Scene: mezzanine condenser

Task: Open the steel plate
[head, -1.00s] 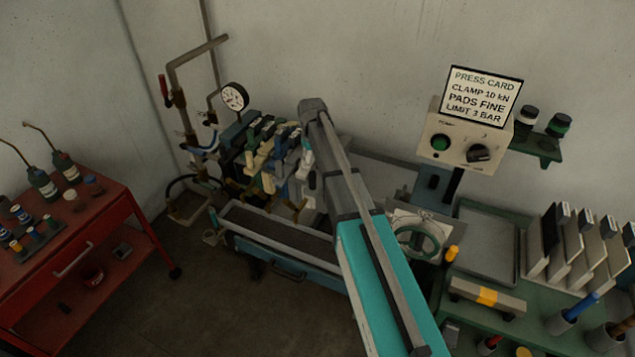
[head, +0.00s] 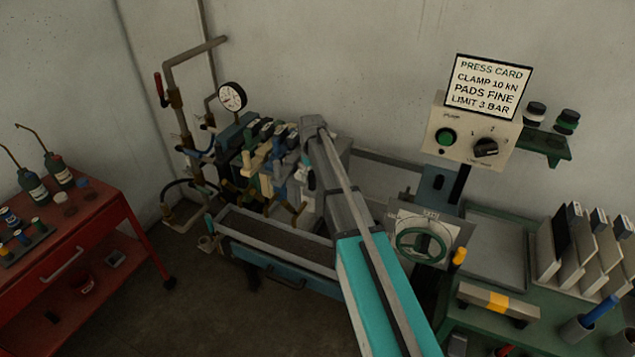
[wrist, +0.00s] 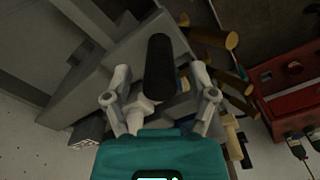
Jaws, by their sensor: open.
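In the wrist view a grey steel plate (wrist: 100,75) with a black upright handle (wrist: 160,48) fills the upper middle. My gripper (wrist: 160,72) is open, with one finger on each side of the handle. I cannot tell whether the fingers touch it. In the head view my arm reaches over the press, and my gripper is mostly hidden behind it. The stack of coloured plates (head: 255,155) stands left of the arm, above a long grey trough (head: 270,236). A grey plate (head: 344,157) shows partly behind the arm.
Pipes with a gauge (head: 231,96) stand behind the stack. A red cart (head: 95,240) is at left. A green handwheel (head: 422,240) and a green bench (head: 530,330) with tools are at right. A control box (head: 470,138) is on the wall. Floor between cart and trough is clear.

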